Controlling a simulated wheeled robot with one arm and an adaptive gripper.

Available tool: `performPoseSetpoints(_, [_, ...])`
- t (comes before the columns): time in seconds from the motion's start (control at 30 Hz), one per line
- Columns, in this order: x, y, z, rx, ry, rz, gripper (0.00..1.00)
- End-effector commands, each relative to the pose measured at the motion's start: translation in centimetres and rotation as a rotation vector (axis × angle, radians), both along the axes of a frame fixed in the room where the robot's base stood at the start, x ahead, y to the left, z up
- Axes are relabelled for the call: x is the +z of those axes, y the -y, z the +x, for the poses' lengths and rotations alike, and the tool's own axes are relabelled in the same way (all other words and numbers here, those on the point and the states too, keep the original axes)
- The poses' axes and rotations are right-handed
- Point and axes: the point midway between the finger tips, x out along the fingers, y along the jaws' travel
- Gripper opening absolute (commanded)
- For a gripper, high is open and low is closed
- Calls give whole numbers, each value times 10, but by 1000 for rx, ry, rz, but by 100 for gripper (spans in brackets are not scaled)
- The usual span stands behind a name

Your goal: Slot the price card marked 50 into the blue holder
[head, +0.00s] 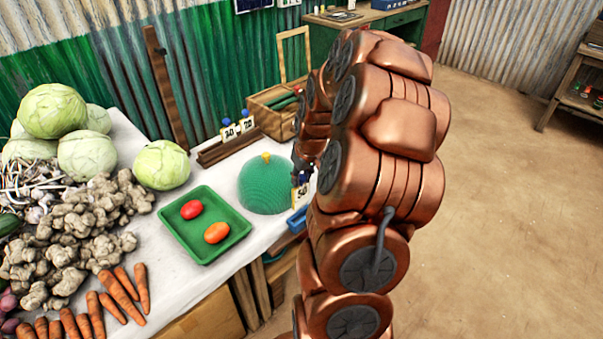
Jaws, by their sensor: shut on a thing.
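The price card marked 50 (301,195) is pale with dark figures. It is upright at the right end of the white table, beside the green dome. My gripper (302,178) is shut on its top; my copper arm hides much of the gripper. The blue holder (297,220) shows just below the card at the table's edge, partly hidden by my arm. I cannot tell whether the card touches it or hangs above it.
A green dome (265,185) stands close left of the card. A green tray (172,222) bears two tomatoes. Cards marked 30 (228,132) and 70 (249,126) stand behind by a wooden box (262,115). Cabbages and roots fill the table's left. Floor at right is clear.

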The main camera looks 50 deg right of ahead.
Motion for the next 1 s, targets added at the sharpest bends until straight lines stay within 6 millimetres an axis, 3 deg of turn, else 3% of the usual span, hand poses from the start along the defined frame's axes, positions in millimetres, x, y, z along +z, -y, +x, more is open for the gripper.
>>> performPoseSetpoints(0.53, [-26, 1, 0, 0, 1, -1, 0])
performPoseSetpoints(1.0, [-29, 0, 0, 0, 2, -1, 0])
